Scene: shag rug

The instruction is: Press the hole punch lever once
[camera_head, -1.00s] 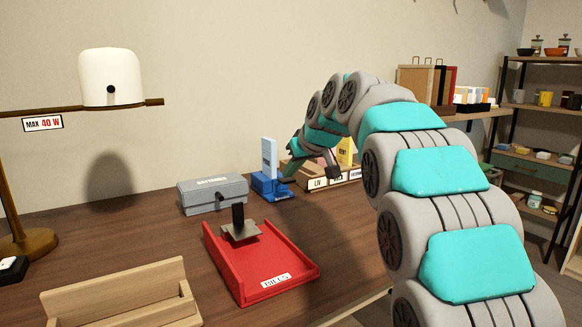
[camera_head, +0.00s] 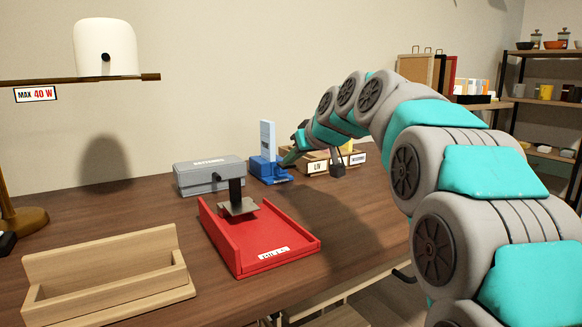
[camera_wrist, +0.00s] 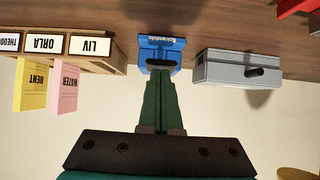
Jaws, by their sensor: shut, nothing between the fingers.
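The hole punch (camera_head: 266,168) is blue, with a tall pale-blue lever (camera_head: 267,140) standing upright. It stands on the desk near the wall, between a grey box and the wooden card holder. My gripper (camera_head: 287,160) is just right of the punch, at about the height of the lever's foot. In the wrist view, which is upside down, my green fingers (camera_wrist: 160,72) are shut together with nothing between them. They point at the blue punch base (camera_wrist: 162,46) and overlap it. The lever is mostly hidden there, and I cannot tell whether the fingers touch the punch.
A grey metal box (camera_head: 209,177) stands left of the punch. A red tray (camera_head: 258,240) with a black-handled scraper-like thing (camera_head: 237,197) lies in front. A wooden name-card box (camera_head: 318,164) stands close to the right. An empty wooden holder (camera_head: 105,280) is at front left.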

